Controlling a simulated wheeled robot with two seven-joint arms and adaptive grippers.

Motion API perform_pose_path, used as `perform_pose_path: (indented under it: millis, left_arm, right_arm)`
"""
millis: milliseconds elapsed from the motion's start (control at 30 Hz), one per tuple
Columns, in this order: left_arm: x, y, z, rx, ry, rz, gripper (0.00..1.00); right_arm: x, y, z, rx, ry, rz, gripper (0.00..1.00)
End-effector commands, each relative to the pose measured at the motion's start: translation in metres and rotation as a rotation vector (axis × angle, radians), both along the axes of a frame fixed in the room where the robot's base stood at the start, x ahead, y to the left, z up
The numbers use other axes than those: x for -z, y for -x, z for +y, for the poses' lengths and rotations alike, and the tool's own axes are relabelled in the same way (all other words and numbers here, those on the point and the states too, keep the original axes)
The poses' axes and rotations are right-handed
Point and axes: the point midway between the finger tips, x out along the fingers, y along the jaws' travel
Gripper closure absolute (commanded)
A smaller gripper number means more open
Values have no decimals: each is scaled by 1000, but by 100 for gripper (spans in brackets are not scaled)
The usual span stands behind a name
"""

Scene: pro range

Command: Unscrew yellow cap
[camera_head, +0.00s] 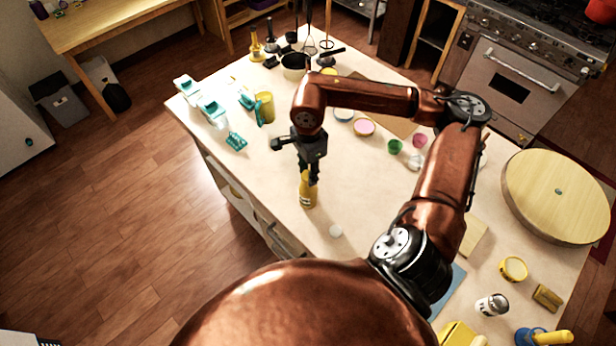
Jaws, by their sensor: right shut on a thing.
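A yellow bottle (307,194) stands upright on the pale counter (265,190), left of the middle of my arm's reach. My right gripper (312,176) points straight down over it, with its fingers around the bottle's top. The gripper is shut on that top. The yellow cap is hidden between the fingers, so I cannot tell whether it is turned. My left gripper is out of view.
A small white round thing (336,230) lies near the bottle. Teal items (236,141) and a yellow mug (265,107) stand at the left. A round wooden board (557,192) is at the right.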

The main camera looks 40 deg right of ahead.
Motion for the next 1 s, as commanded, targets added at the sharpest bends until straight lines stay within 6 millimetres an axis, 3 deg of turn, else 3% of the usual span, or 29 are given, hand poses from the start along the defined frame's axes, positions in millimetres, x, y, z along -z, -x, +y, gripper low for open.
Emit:
perform_pose_path:
  millis: [333, 1000]
  left_arm:
    - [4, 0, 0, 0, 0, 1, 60]
    - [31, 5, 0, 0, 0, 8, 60]
  right_arm:
    - [5, 2, 0, -41, 1, 8, 96]
    - [4, 2, 0, -517, 0, 9, 96]
